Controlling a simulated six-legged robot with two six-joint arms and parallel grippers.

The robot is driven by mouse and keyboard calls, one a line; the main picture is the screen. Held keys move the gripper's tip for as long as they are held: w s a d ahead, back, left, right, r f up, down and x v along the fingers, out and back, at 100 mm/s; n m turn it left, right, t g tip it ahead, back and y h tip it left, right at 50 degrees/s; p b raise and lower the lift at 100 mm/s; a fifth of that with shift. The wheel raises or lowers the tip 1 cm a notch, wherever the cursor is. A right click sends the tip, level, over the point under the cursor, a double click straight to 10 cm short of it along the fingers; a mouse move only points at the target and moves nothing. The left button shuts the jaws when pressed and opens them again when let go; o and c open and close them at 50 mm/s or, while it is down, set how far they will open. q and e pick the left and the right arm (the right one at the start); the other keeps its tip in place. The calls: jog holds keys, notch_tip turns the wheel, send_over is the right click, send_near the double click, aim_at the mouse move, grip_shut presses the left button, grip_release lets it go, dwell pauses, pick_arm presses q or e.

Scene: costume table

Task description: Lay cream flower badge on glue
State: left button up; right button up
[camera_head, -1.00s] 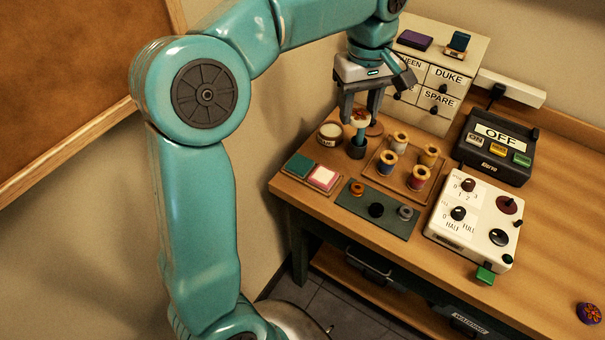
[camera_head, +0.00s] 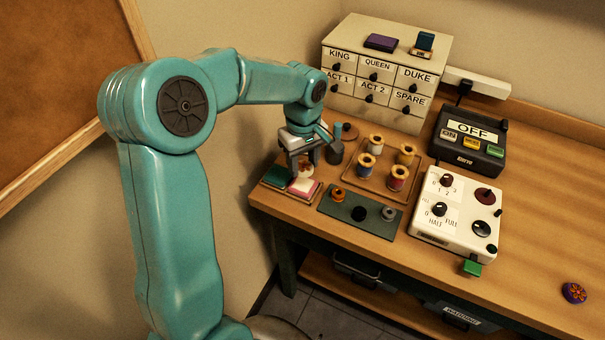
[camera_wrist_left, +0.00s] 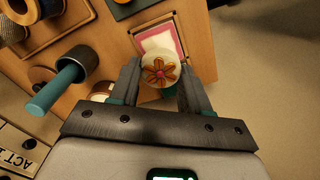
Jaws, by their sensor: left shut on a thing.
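The cream flower badge (camera_wrist_left: 160,72) is a round cream piece with an orange flower and a pink centre. My left gripper (camera_wrist_left: 156,88) is shut on it; in the head view this gripper (camera_head: 304,164) points down at the table's left end. The badge sits over a pad with a pink border and pale middle (camera_wrist_left: 152,38), which also shows in the head view (camera_head: 300,190). I cannot tell whether badge and pad touch. No label marks the glue; whether this pale middle is it, I cannot tell. My right gripper is out of view.
A green pad (camera_head: 277,175) lies left of the pink one. A dark cup with a teal handle (camera_head: 335,154) stands close right of the gripper. Thread spools on a wooden tray (camera_head: 385,185) and a dark mat (camera_head: 350,217) with small rings lie further right.

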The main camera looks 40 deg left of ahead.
aim_at(303, 183)
pick_arm(q)
jog(key=shift+f, duration=2.5)
jog(key=shift+f, duration=0.25)
jog(key=o, duration=1)
jog(key=shift+r, duration=0.1)
jog(key=shift+a, duration=0.1)
jog(key=shift+r, duration=0.15)
notch_tip(303, 183, up, 12)
jog(key=shift+r, duration=0.1)
